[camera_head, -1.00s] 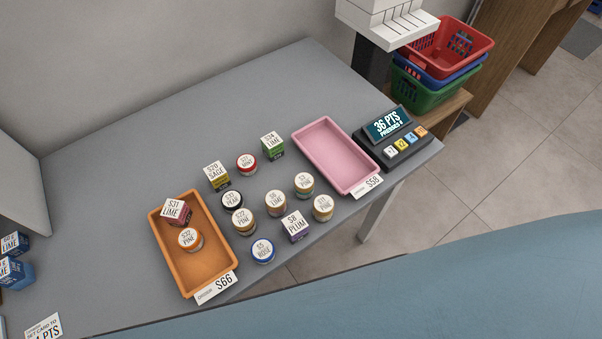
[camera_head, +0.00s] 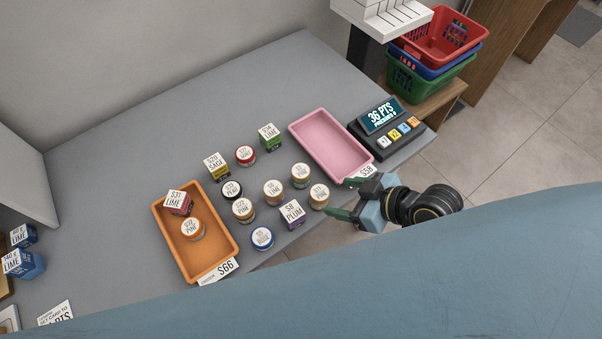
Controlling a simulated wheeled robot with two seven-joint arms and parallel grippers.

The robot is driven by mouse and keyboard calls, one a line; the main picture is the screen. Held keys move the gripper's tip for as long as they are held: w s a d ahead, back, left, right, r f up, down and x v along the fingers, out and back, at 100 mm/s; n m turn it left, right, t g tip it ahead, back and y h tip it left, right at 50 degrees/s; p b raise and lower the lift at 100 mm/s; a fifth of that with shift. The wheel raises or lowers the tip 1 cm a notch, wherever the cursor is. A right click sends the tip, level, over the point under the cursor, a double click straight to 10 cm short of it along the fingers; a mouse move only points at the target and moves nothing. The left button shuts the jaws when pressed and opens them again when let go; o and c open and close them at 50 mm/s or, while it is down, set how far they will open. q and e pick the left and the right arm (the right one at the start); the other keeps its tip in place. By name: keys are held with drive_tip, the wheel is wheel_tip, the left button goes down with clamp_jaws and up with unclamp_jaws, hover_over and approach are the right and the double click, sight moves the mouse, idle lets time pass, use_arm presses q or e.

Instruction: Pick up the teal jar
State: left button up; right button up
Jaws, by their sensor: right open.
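A blue-rimmed jar (camera_head: 262,238) stands near the front edge. A black-rimmed jar (camera_head: 232,190), a red-rimmed jar (camera_head: 245,156) and several gold or brown jars (camera_head: 274,192) stand around it. An orange-brown jar (camera_head: 192,229) is in the orange tray (camera_head: 208,272). My right gripper (camera_head: 339,198) is open and empty at the counter's front edge, right of the nearest gold jar (camera_head: 319,196). My left gripper is out of view.
Small boxes, including a purple one (camera_head: 292,214), yellow one (camera_head: 216,166) and green one (camera_head: 269,137), stand among the jars. A pink tray (camera_head: 331,147) and a points terminal (camera_head: 390,128) are at right. The back of the counter is clear.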

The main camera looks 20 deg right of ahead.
sight(302, 171)
drive_tip(key=shift+n+t+y, duration=0.3)
drive_tip(key=shift+t+y, duration=0.3)
drive_tip(key=w+a+f, duration=0.1)
drive_tip(key=w+a, duration=0.1)
drive_tip(key=w, duration=0.1)
drive_tip(key=w+a+f, duration=0.1)
drive_tip(key=w+a, duration=0.1)
drive_tip(key=w, duration=0.2)
drive_tip(key=w+a+f, duration=0.1)
drive_tip(key=w+a, duration=0.1)
drive_tip(key=w, duration=0.1)
drive_tip(key=shift+w+a+f, duration=0.3)
drive_tip(key=shift+w+a, duration=0.05)
drive_tip(key=shift+c, duration=0.4)
drive_tip(key=c, duration=1)
drive_tip(key=shift+r, duration=0.1)
